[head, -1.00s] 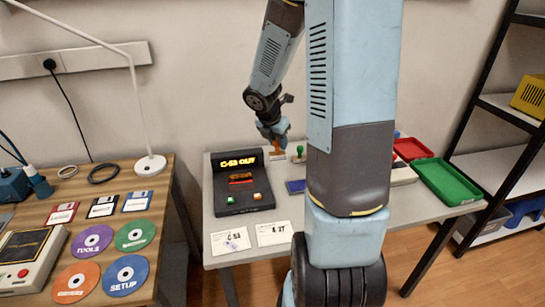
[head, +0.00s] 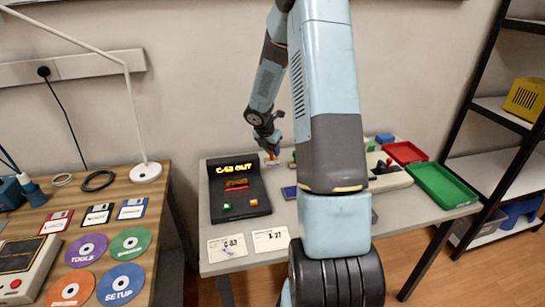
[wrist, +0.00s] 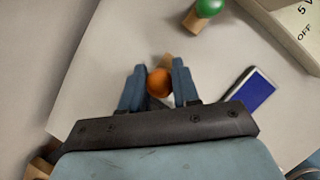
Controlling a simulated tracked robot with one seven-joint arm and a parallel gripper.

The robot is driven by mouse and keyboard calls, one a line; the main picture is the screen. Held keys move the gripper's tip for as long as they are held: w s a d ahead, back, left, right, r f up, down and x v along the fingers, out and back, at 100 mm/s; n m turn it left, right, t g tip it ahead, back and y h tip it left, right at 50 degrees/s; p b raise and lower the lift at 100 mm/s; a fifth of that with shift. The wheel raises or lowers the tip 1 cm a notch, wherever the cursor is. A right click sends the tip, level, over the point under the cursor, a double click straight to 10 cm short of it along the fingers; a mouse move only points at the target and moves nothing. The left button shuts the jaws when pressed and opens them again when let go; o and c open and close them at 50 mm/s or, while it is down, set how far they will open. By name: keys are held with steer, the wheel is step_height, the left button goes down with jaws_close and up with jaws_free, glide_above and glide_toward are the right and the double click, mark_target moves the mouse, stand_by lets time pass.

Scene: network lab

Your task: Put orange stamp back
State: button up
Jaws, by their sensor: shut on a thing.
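The orange stamp has a round orange knob (wrist: 159,82) and a light wooden body. My gripper (wrist: 158,88) is shut on it, with a blue finger on each side of the knob. In the head view the stamp (head: 271,158) is low at the back of the grey table, below my gripper (head: 269,147). I cannot tell whether its base touches the table. A green stamp (wrist: 207,8) with a wooden base stands a little to the right; my arm covers part of that area in the head view. A blue pad (wrist: 249,90) in a pale frame lies nearby.
A black console (head: 238,190) with a lit "C-53 OUT" display stands left on the grey table. Two paper cards (head: 228,247) lie in front. A beige device (head: 393,178), red tray (head: 404,152) and green tray (head: 443,186) are right. A wooden desk with discs is at left.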

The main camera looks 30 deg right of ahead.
mark_target(272, 155)
steer(key=shift+w+d+f, duration=0.1)
steer(key=shift+w+f, duration=0.1)
steer(key=shift+f, duration=1.65)
steer(key=o, duration=0.9)
steer(key=shift+c, duration=0.2)
